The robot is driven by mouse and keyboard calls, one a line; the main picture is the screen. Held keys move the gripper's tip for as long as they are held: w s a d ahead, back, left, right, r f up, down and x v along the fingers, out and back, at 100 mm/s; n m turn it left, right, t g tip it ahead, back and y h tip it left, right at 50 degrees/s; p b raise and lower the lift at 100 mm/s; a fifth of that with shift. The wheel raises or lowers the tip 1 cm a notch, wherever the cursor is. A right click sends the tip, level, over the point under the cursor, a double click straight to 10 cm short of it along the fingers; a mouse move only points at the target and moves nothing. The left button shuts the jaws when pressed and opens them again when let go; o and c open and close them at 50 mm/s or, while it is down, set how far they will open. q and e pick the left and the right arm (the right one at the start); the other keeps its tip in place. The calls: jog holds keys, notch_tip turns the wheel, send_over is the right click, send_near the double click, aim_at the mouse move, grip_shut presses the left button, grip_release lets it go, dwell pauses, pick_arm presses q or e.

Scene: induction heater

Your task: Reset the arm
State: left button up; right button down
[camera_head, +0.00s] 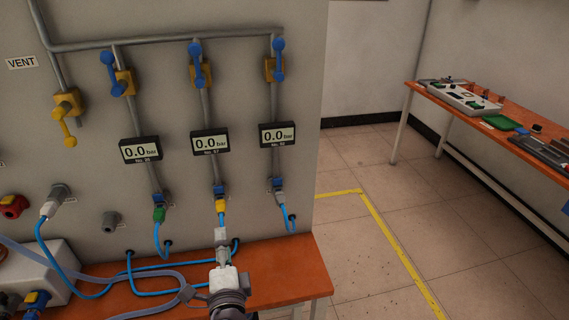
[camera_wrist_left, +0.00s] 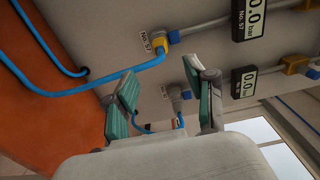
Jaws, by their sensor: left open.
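My left gripper (camera_head: 222,243) reaches up from the bottom centre of the head view, in front of the grey panel and over the orange bench. In the left wrist view the left gripper (camera_wrist_left: 165,97) shows two green-padded fingers spread apart with nothing between them. The yellow connector with a blue hose (camera_head: 220,205) is just above the fingertips in the head view. In the wrist view that yellow connector (camera_wrist_left: 158,44) lies above the gap between the fingers, apart from them. My right gripper is not in view.
The grey panel (camera_head: 90,175) carries pipes, blue-handled valves and several gauges reading 0.0 bar (camera_head: 210,142). Blue hoses (camera_head: 100,288) and a grey cable loop over the orange bench (camera_head: 285,270). Open floor (camera_head: 400,240) lies right; a second bench (camera_head: 515,120) stands behind.

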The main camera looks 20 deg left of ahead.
pick_arm(q)
jog(key=s+f+n+g+h, duration=0.4)
jog(key=s+f+n+g, duration=0.4)
jog(key=f, duration=0.3)
jog(key=s+d+f+n+g+h, duration=0.2)
jog(key=s+d+f+g+h, duration=0.35)
jog(key=s, duration=0.55)
notch_tip(320, 180, down, 25)
jog(key=d, duration=0.2)
jog(key=s+a+f, duration=0.3)
jog(key=s+f, duration=1.3)
jog(key=s, duration=0.1)
jog(key=shift+s+a+m+g, duration=0.15)
jog(key=shift+s+m+g, duration=0.15)
jog(key=shift+g, duration=0.05)
